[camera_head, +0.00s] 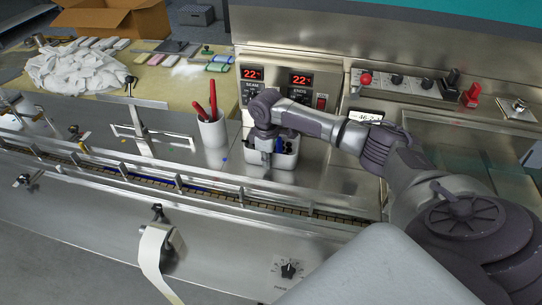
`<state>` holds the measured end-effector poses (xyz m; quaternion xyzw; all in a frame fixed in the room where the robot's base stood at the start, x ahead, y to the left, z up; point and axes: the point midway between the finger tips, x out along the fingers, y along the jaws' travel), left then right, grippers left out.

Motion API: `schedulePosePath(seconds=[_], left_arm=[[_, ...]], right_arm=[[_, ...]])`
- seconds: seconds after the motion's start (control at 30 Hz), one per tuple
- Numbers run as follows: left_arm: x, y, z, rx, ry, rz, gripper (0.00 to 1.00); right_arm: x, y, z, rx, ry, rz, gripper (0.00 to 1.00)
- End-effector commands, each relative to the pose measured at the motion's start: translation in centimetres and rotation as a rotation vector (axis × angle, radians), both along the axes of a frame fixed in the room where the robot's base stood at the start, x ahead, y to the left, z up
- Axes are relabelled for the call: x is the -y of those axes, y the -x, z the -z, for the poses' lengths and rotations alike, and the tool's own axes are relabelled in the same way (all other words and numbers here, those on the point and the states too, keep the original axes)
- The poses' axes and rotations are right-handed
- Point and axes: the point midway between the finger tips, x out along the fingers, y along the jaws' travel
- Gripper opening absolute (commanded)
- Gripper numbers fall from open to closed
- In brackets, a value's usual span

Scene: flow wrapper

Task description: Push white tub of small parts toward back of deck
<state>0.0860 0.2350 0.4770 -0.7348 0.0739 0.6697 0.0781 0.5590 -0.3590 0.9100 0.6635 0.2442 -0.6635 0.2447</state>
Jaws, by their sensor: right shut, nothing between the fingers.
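The white tub of small parts (286,160) stands on the steel deck (225,177) below the control panel. Dark small parts show inside it. My right gripper (266,165) points down at the tub's left front side, with its fingers shut and empty. It overlaps the tub in this view, and I cannot tell whether it touches it. My right arm comes in from the right and covers part of the tub's back. My left gripper does not show.
A white cup with red-handled tools (212,133) stands left of the tub. The panel with red displays (275,80) rises behind. A railed conveyor (180,185) runs along the front. White cloths (78,70) lie on the table at the back left.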

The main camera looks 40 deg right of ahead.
Motion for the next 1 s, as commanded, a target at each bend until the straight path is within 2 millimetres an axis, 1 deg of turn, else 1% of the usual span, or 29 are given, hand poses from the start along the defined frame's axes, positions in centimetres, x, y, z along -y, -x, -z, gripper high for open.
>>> schedulePosePath(seconds=[1.0], left_arm=[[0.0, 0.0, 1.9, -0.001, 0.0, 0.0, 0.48]], right_arm=[[2.8, -2.4, 0.1, 0.002, 0.001, 0.001, 0.0]])
